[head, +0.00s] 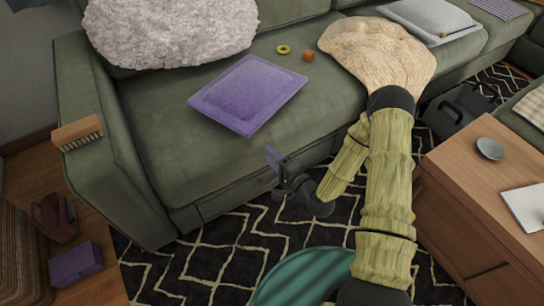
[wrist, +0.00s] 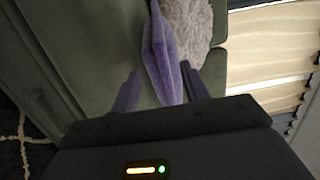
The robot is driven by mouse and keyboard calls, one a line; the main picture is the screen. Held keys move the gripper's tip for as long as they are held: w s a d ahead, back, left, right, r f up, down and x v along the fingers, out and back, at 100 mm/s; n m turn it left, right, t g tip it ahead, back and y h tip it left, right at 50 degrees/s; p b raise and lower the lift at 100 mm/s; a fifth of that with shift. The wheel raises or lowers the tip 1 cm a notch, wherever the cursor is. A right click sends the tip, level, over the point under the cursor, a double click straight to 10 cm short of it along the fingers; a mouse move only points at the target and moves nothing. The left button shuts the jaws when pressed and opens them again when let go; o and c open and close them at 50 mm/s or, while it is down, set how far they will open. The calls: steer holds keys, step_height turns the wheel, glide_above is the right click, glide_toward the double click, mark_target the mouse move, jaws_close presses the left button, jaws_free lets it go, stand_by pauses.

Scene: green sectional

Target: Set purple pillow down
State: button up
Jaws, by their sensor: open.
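The purple pillow (head: 248,92) lies on the green sofa seat (head: 180,145), with one corner toward the seat's front edge. My gripper (head: 274,158) is in front of the sofa seat in the head view, with a visible gap between it and the pillow. In the wrist view, the fingers of my gripper (wrist: 160,82) are spread apart. The pillow (wrist: 163,55) shows edge-on between them, its near end in line with the gap. I cannot tell from the wrist view whether a finger touches it. Its underside is hidden.
A white fluffy cushion (head: 170,28) rests at the seat's back left. A brush (head: 77,133) sits on the armrest. A wooden table (head: 490,190) stands at right.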

steer(key=s+d+r+n+g+h, duration=0.1)
steer(key=d+r+n+g+h, duration=0.5)
steer(key=d+n+h, duration=0.45)
steer(key=s+d+r+g+h, duration=0.1)
steer(key=s+d+r+g, duration=0.1)
steer(key=s, duration=0.5)
steer(key=s+d+r+m+g, duration=0.1)
steer(key=s+d+r+g, duration=0.1)
steer(key=s+d+r, duration=0.3)
step_height(320, 180, up, 2)
steer(key=shift+s+r+g+h, duration=0.15)
steer(key=shift+s+g+h, duration=0.2)
steer(key=shift+s, duration=0.65)
